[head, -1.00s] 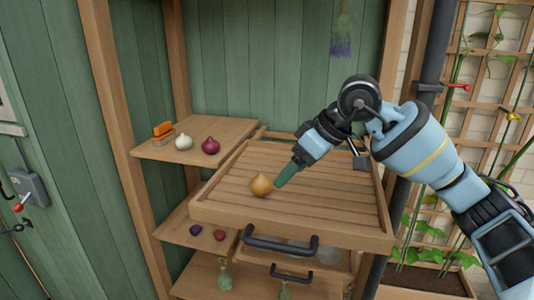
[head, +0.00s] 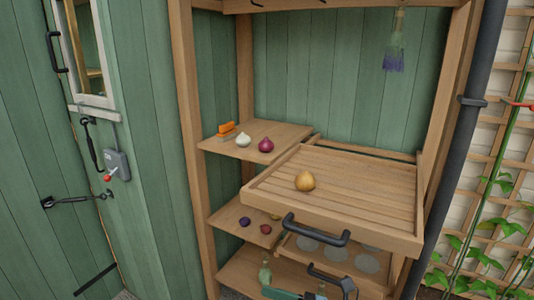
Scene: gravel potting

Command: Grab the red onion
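The red onion (head: 266,145) is a round, dark magenta bulb. It sits on the upper left side shelf (head: 283,150), just right of a white onion (head: 243,139). Nothing touches or covers it. My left gripper is out of view.
A yellow onion (head: 305,180) rests on the slatted tray (head: 360,190), which has a black handle (head: 315,232). Small dark bulbs (head: 245,222) sit on the shelf below. A wooden post (head: 195,150) stands left of the shelves.

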